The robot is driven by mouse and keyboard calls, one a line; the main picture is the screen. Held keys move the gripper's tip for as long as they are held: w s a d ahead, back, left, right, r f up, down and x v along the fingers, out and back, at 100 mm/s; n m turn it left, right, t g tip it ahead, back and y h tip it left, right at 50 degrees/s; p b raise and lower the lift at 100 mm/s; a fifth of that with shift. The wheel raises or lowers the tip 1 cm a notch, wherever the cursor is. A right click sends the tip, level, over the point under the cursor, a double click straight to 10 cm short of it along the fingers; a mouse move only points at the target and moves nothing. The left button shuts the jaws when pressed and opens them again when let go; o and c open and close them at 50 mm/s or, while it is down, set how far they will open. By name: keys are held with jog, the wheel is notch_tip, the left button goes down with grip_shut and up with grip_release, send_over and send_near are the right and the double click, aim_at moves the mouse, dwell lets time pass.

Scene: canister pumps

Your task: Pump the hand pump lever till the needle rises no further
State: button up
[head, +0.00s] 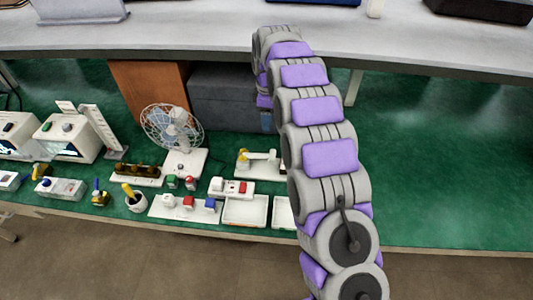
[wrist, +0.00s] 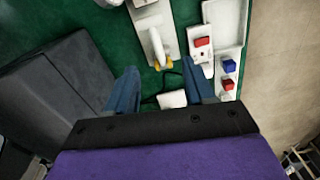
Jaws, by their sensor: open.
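A white device with a long lever-like arm and a yellow part, which looks like the hand pump (head: 270,157), stands on the green bench. In the wrist view, the hand pump (wrist: 152,37) lies ahead of my fingertips, its yellow end close to the gap between them. My gripper (wrist: 160,70) has two blue fingers spread apart with nothing held. They appear to be above the bench, and I cannot tell whether they touch the pump. In the head view the gripper is mostly hidden behind my arm. No gauge needle can be read.
A fan (head: 172,128) stands left of the pump. A panel with a red switch (head: 232,187), white trays (head: 245,211) and a board with coloured blocks (head: 186,207) lie in front. A dark grey box (head: 232,97) stands behind. The green bench at right is clear.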

aim_at(265, 154)
jog(key=shift+n, duration=0.5)
jog(key=f+b, duration=0.1)
jog(key=f, duration=0.5)
jog(key=w+f+b, duration=0.1)
jog(key=f, duration=0.6)
jog(key=a+f+b, duration=0.1)
jog(key=f, duration=0.5)
jog(key=shift+w+a+f+b, duration=0.1)
jog(key=shift+w+f+b, duration=0.1)
jog(key=shift+w+b, duration=0.1)
jog(key=shift+c, duration=0.2)
grip_shut()
